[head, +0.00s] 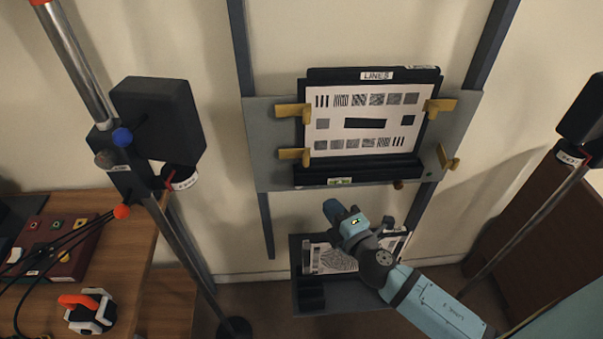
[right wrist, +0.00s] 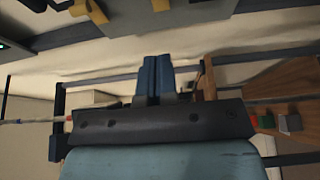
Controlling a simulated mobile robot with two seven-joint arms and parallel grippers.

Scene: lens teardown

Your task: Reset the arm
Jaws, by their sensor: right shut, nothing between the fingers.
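My right arm (head: 440,305) comes in from the lower right in the head view. Its blue-fingered gripper (head: 333,209) is in front of the lower part of the stand, below the chart board. It is shut and empty. In the right wrist view the two blue fingers (right wrist: 153,78) lie side by side with nothing between them. My left gripper is not in view.
A LINES chart (head: 364,145) sits on a grey backplate (head: 268,150) with yellow clamps. Below it a dark tray (head: 311,297) holds patterned sheets, partly hidden by my arm. Lamp stands (head: 179,250) rise at both sides. A wooden table (head: 135,240) is at left.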

